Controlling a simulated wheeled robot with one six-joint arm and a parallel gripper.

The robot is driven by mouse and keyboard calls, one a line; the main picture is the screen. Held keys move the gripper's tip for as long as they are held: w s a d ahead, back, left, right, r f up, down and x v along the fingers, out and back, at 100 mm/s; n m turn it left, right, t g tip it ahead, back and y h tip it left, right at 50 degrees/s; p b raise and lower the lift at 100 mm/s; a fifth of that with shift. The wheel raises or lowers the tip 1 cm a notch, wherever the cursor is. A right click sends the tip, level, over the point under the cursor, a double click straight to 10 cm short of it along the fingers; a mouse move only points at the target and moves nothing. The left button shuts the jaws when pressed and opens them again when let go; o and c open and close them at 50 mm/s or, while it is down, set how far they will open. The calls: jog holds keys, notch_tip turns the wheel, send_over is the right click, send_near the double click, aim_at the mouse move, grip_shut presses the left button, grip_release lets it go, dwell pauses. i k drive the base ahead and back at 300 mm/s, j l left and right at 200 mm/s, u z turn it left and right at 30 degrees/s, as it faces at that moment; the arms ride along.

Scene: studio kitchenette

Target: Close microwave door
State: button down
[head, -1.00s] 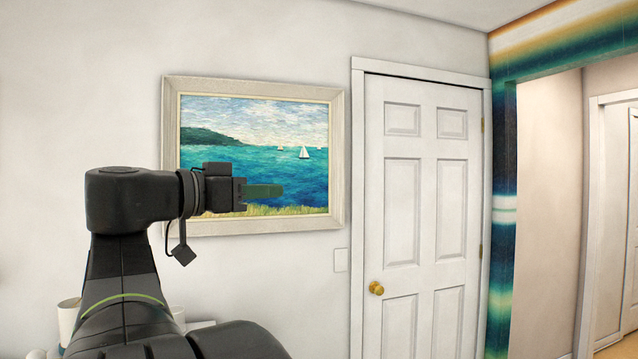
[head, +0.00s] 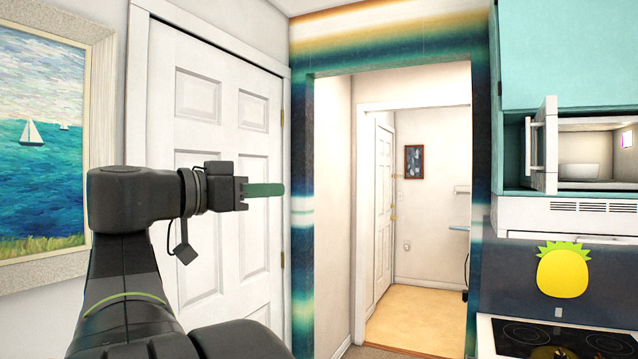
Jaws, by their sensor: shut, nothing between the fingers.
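The microwave (head: 572,207) is at the right edge of the head view, under a teal cabinet and above the stove. Its door (head: 543,146) stands open, swung out at the left side and seen nearly edge-on. The lit interior shows a white bowl (head: 578,170). The microwave's right part is cut off by the picture edge. My gripper (head: 280,190) is shut and empty, its green fingers pointing right. It is well to the left of the microwave door, in front of a white door, and touches nothing.
A white panelled door (head: 215,160) and a framed sea painting (head: 42,140) are on the left. An open doorway (head: 415,335) leads to a lit hallway. The stove (head: 550,335) stands at lower right, with a yellow pineapple shape (head: 563,272) above it. A teal cabinet (head: 570,55) hangs above.

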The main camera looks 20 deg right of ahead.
aim_at(545, 154)
jog(key=i+l+z, duration=0.2)
jog(key=i+z, duration=0.3)
jog(key=i+l+z, duration=0.1)
jog(key=i+z, duration=0.2)
jog(key=z, duration=0.2)
jog(key=i+j+z, duration=0.15)
jog(key=i+z, duration=0.35)
jog(key=i+j+z, duration=0.25)
jog(key=z, duration=0.25)
jog(key=i+j+z, duration=0.1)
jog(key=i+z, duration=0.2)
